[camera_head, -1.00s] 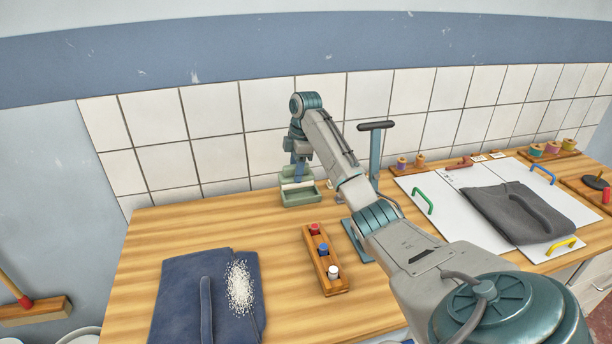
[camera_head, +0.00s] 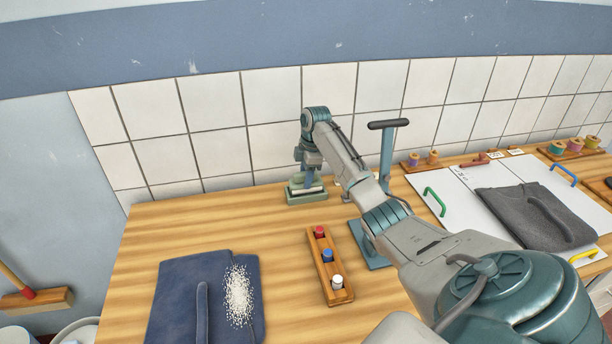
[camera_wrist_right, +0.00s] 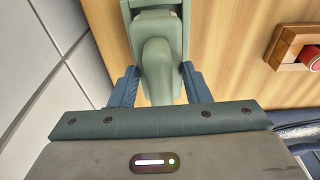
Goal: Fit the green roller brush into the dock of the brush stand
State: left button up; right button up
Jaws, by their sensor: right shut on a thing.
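The green roller brush (camera_wrist_right: 157,62) is between the two blue fingers of my right gripper (camera_wrist_right: 158,86) in the right wrist view. The gripper is shut on it. In the head view my right gripper (camera_head: 308,179) points down at the brush stand (camera_head: 307,199), a pale green tray-like block at the back of the table. The brush is down at the stand, and the fingers hide part of it. The stand's wall (camera_wrist_right: 187,30) shows beside the brush in the right wrist view. I cannot tell whether the brush is fully seated in the dock. My left gripper is not in view.
A wooden rack (camera_head: 330,265) with red, blue and white bottles stands in front of the stand. A post with a dark crossbar (camera_head: 388,125) rises to the right. A dark blue cloth (camera_head: 190,290) with white grains lies front left. The tiled wall is close behind.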

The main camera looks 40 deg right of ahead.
jog(key=shift+f, duration=0.4)
jog(key=o, duration=1)
jog(key=shift+f, duration=0.15)
jog(key=shift+c, duration=0.2)
